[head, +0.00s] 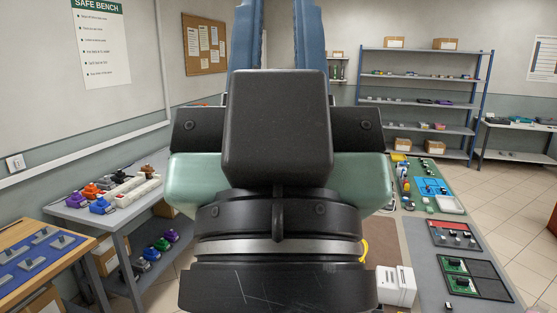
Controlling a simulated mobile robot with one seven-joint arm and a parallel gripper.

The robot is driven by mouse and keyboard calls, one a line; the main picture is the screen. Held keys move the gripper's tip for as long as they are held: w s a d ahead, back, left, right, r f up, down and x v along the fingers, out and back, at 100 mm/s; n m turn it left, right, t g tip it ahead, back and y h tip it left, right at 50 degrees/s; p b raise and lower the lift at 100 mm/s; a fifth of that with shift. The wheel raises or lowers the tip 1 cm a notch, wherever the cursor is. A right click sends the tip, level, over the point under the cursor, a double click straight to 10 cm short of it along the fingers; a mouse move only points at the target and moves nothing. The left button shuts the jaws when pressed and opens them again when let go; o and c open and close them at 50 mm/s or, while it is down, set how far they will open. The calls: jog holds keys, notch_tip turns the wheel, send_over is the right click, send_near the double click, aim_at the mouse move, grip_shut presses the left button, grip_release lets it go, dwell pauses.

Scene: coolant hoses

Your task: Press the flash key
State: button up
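No key can be made out as the flash key at this size. On the bench at the right, a dark panel with a red strip (453,236) carries several small pale and dark parts, too small to read. A dark tray in front of it holds two green circuit boards (457,265). My gripper (277,35) fills the middle of the view, seen from behind and pointing up. Its two blue fingers stand apart with wall showing between them. Their tips are cut off at the top edge. My gripper's body hides the middle of the room.
A white slotted box (396,286) stands on the right bench, beside the arm. Green and blue trays (431,187) lie farther back. A grey table (76,213) with coloured parts and a wooden table (25,232) stand left. A blue-framed shelf (420,104) is at the back. Tiled floor is free at far right.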

grip_shut()
dwell(1.1)
